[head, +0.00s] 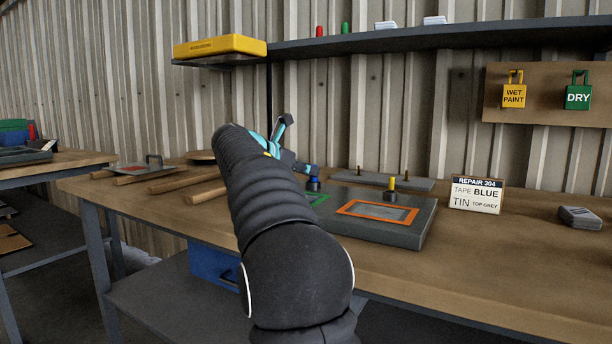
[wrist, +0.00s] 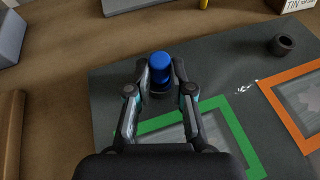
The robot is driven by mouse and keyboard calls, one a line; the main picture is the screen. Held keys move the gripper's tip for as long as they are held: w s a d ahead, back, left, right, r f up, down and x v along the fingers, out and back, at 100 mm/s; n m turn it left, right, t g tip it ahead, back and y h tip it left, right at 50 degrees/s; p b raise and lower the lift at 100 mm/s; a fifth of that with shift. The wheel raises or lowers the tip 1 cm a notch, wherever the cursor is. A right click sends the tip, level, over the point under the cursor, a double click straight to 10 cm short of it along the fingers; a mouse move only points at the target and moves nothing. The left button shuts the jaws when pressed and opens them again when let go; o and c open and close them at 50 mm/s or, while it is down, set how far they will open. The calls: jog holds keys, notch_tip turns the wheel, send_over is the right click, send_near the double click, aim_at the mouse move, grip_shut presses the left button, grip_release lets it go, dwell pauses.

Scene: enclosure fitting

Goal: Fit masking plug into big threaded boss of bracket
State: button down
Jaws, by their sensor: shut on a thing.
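The blue masking plug (wrist: 160,65) is between the fingertips of my gripper (wrist: 160,80), which is shut on it. In the head view the plug (head: 313,179) shows just beneath my gripper (head: 311,170), low over the far left part of the dark grey bracket (head: 418,228). A dark round shape sits directly below the plug; I cannot tell whether the plug is in it or above it. A second dark round boss (wrist: 283,45) with an open top stands at the bracket's far right, also visible in the wrist view. My arm covers part of the bracket in the head view.
A green frame (wrist: 215,110) and an orange frame (head: 347,209) lie on the bracket. A yellow piece (head: 392,182) stands near the right boss. Behind is a grey bar (head: 425,184) with pegs. A sign (head: 476,196) stands right. Wooden-handled tools lie left.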

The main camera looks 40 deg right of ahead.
jog(key=c, duration=1)
grip_release()
jog(key=shift+w+d+f, duration=0.1)
jog(key=shift+d+f, duration=0.1)
jog(key=shift+f, duration=0.55)
jog(key=shift+r, duration=0.15)
jog(key=shift+a+r, duration=0.15)
